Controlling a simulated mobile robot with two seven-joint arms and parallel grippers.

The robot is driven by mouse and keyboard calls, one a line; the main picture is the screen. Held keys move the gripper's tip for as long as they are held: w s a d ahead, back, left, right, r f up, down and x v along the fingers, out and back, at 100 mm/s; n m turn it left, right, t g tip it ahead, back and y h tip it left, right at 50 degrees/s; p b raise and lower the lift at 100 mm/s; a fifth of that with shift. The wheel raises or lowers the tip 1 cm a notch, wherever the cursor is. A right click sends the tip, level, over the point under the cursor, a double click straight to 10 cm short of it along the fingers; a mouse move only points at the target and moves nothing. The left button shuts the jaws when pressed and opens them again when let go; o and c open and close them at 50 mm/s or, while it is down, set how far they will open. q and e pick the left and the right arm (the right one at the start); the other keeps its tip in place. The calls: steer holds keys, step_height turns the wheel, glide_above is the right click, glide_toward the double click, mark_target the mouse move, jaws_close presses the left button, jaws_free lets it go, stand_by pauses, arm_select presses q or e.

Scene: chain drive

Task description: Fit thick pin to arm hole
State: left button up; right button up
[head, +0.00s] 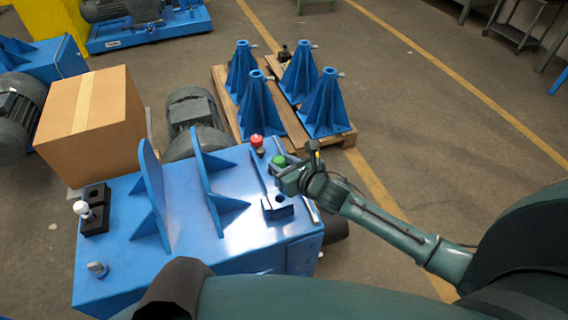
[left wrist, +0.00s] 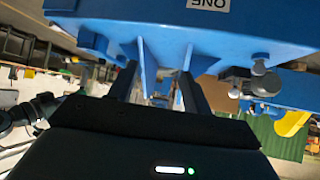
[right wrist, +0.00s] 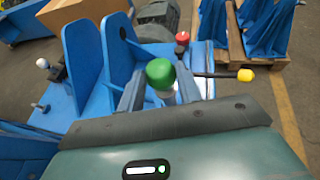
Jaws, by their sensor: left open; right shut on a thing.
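A pin with a green ball head (right wrist: 160,74) and a grey shaft sits between the fingers of my right gripper (right wrist: 158,92), which is shut on it. In the head view the green head (head: 277,160) shows beside my right gripper (head: 284,176), over the right end of the blue bench (head: 190,245). I cannot tell whether its lower end is in a hole. A pin with a red head (head: 257,141) stands just behind it. A pin with a white head (head: 82,209) stands in a black block at the left. My left gripper (left wrist: 160,95) is open, at the bench's side.
Two upright blue plates (head: 152,190) (head: 208,185) rise from the bench. A black rod with a yellow tip (right wrist: 245,75) reaches right of my right gripper. A cardboard box (head: 88,125) and pallet stands (head: 257,105) are behind.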

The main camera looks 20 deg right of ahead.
steer(key=shift+r, duration=0.1)
arm_select(q)
steer(key=b, duration=0.2)
steer(key=d+b, duration=0.1)
steer(key=b, duration=0.1)
steer(key=shift+w+d+f+t+h, duration=0.15)
steer(key=shift+w+f+t+h, duration=0.15)
steer(key=shift+f, duration=0.1)
arm_select(e)
step_height(320, 180, down, 6)
steer(key=shift+r, duration=0.1)
arm_select(q)
steer(key=shift+w+r, duration=0.15)
steer(key=shift+w, duration=0.05)
stand_by(0.5)
steer(key=shift+s+r+p, duration=0.1)
steer(key=shift+r+p, duration=0.25)
stand_by(0.7)
steer(key=shift+f, duration=0.15)
steer(key=shift+f+b, duration=0.25)
steer(key=shift+b, duration=0.1)
arm_select(e)
steer(key=shift+f, duration=0.45)
arm_select(q)
steer(key=shift+f+b, duration=1.25)
steer(key=shift+f, duration=0.05)
arm_select(e)
steer(key=shift+f, duration=1.55)
